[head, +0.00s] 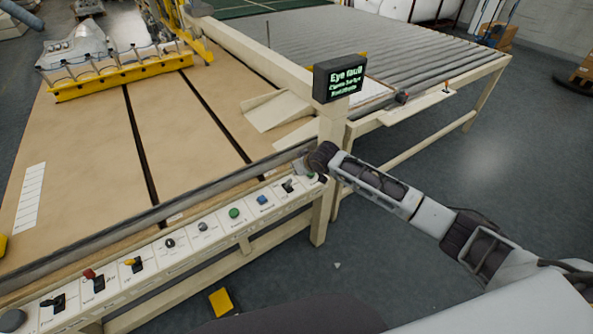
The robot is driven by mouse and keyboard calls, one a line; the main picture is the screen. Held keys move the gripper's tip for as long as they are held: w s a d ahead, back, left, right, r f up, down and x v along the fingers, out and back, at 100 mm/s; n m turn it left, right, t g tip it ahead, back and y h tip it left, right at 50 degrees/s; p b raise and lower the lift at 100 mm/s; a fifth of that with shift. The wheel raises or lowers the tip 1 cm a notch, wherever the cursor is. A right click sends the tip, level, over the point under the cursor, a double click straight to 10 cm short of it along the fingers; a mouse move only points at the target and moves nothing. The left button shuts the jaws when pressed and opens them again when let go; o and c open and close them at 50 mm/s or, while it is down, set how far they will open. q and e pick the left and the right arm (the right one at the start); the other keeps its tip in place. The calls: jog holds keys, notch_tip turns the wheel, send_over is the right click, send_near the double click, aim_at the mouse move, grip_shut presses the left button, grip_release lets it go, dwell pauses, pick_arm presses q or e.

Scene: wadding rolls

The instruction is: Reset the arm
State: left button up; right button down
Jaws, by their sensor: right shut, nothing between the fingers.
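My right arm reaches in from the right, and its gripper (303,167) is at the right end of the control panel (220,226). The gripper is small in view and shut, with nothing visible in it. It is just above and beside the black toggle switch (288,186); I cannot tell whether they touch. Part of the panel's right end is hidden behind the gripper. A blue button (262,200) and a green button (234,213) are to its left. My left gripper is not in view.
A lit display (339,79) stands on a post close behind my right gripper. The beige worktable (90,150) lies beyond the panel, and a roller conveyor (350,45) is at the back. A yellow piece (221,302) is low beneath the panel. Floor at right is open.

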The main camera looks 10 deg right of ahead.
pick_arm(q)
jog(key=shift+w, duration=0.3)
